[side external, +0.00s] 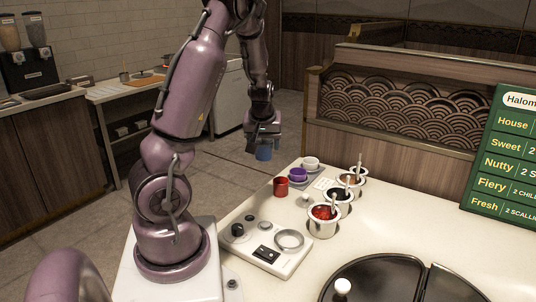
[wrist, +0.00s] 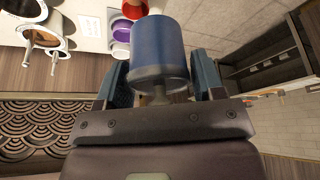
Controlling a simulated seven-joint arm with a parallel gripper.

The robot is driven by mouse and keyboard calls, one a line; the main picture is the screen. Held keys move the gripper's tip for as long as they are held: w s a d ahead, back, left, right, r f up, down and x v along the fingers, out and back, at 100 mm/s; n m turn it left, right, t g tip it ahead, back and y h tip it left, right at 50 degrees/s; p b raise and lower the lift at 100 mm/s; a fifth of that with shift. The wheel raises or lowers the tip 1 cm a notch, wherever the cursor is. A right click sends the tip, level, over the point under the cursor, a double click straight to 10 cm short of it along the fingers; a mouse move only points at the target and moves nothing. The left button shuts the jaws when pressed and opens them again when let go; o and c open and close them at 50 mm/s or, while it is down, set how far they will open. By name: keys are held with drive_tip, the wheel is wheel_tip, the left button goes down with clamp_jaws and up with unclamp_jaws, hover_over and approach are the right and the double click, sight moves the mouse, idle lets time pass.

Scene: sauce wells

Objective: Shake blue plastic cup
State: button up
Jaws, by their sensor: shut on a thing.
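The blue plastic cup (side external: 264,150) hangs in the air beneath my gripper (side external: 263,139), beyond the far left edge of the counter. In the wrist view the cup (wrist: 158,48) sits between the two fingers of my gripper (wrist: 160,82), which is shut on it. The cup looks upright in the side view. Its inside is hidden in both views.
A red cup (side external: 281,187), a purple cup (side external: 298,175) and a white cup (side external: 311,163) stand on the counter (side external: 400,217). Sauce wells with spoons, such as the front one (side external: 322,228), stand to their right. A control panel (side external: 265,244) lies nearer my base. Floor is open below the cup.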

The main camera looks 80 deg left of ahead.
drive_tip(key=shift+d+f, duration=0.15)
drive_tip(key=shift+d, duration=0.05)
drive_tip(key=shift+w+d, duration=0.6)
drive_tip(key=shift+w, duration=0.3)
drive_tip(key=shift+s+a, duration=0.1)
drive_tip(key=shift+s+a, duration=0.6)
drive_tip(key=shift+s, duration=0.3)
drive_tip(key=shift+s+a, duration=0.6)
drive_tip(key=shift+s, duration=0.3)
